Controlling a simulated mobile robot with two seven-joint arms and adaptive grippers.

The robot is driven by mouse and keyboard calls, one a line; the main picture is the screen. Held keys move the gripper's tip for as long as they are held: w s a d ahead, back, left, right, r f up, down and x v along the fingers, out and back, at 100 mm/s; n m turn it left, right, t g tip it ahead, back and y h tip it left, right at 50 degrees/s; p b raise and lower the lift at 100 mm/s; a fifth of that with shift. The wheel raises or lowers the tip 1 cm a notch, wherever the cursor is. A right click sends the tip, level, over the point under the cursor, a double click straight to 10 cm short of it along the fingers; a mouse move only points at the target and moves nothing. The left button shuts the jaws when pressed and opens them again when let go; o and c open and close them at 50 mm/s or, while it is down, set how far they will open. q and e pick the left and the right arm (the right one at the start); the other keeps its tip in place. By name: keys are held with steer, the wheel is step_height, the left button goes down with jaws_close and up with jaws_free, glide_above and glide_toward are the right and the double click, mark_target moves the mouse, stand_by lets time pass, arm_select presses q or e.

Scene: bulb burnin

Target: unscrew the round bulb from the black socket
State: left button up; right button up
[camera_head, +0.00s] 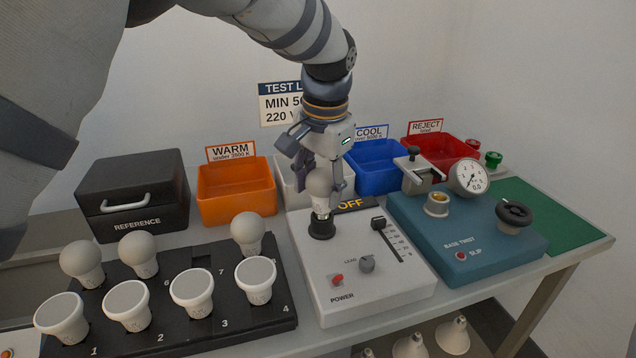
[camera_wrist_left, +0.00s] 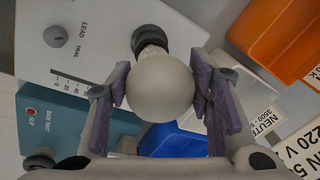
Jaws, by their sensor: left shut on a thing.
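The round bulb (camera_head: 319,184), frosted white, stands upright over the black socket (camera_head: 321,230) on the white power box. Its neck reaches down to the socket mouth; I cannot tell how deep its base sits. My left gripper (camera_head: 321,190) comes from above and is shut on the bulb, with a finger on each side of the globe. In the left wrist view the bulb (camera_wrist_left: 160,90) is between the purple finger pads, and the black socket (camera_wrist_left: 152,36) is just beyond its neck. My right gripper is not in view.
A black rack (camera_head: 225,322) with several bulbs stands at the front left. Behind are a black REFERENCE case (camera_head: 135,190), an orange WARM bin (camera_head: 237,190), a blue COOL bin (camera_head: 377,178) and a red REJECT bin (camera_head: 460,150). A blue base-twist device (camera_head: 450,215) stands right of the power box (camera_head: 365,300).

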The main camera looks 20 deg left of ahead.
mark_target(322, 171)
arm_select(q)
steer(key=n, duration=0.3)
steer(key=shift+w+d+f, duration=0.1)
steer(key=shift+d+f, duration=0.1)
steer(key=shift+r+n, duration=0.15)
steer(key=shift+n, duration=0.25)
steer(key=shift+w+r, duration=0.1)
steer(key=shift+r, duration=1.25)
steer(key=shift+r, duration=0.2)
steer(key=shift+r, duration=0.25)
steer(key=shift+r, duration=2.5)
